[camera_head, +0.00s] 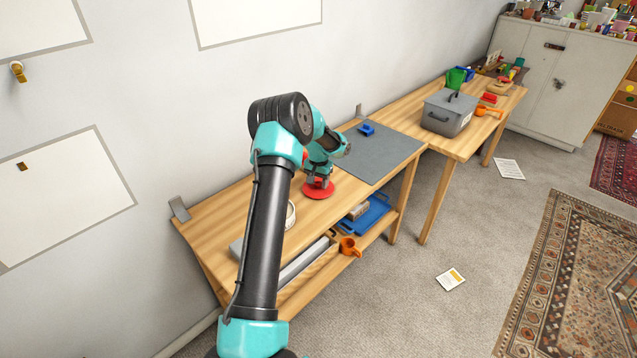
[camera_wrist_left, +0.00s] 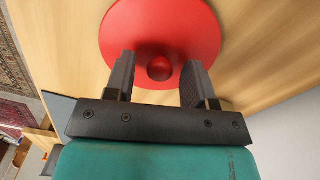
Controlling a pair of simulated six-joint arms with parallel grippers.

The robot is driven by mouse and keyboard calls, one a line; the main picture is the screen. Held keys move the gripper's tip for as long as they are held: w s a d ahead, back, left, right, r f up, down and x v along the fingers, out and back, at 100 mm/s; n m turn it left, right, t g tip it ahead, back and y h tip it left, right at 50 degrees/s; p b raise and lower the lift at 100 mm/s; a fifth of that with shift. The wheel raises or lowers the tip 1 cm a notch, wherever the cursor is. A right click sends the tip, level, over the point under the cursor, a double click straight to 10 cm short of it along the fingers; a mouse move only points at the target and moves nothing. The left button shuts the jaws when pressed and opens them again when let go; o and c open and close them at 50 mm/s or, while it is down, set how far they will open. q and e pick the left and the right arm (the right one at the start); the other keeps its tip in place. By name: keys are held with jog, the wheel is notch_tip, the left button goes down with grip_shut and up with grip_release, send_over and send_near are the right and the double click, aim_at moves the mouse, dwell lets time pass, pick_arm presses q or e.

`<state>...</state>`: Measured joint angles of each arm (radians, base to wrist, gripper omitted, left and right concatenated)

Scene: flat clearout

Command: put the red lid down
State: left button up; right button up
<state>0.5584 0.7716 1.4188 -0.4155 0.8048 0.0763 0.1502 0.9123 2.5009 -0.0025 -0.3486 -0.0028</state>
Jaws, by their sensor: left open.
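The red lid (camera_head: 320,190) is a round disc lying flat on the wooden table top, near the grey mat. My left gripper (camera_head: 318,183) is right above the lid. In the left wrist view its two dark fingers (camera_wrist_left: 158,82) are apart, one on each side of the knob, with gaps between them and the knob. My right gripper is in neither view.
A grey mat (camera_head: 375,150) with a small blue object (camera_head: 366,129) lies right of the lid. A white ring-like item (camera_head: 290,214) is partly hidden behind my arm. A blue tray (camera_head: 368,214) and an orange cup (camera_head: 349,246) are on the lower shelf. A grey box (camera_head: 448,112) stands on the farther table.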

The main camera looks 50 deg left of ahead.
aim_at(319, 182)
pick_arm(q)
notch_tip(319, 182, up, 12)
dwell(0.5)
jog(key=shift+f, duration=0.15)
dwell(0.3)
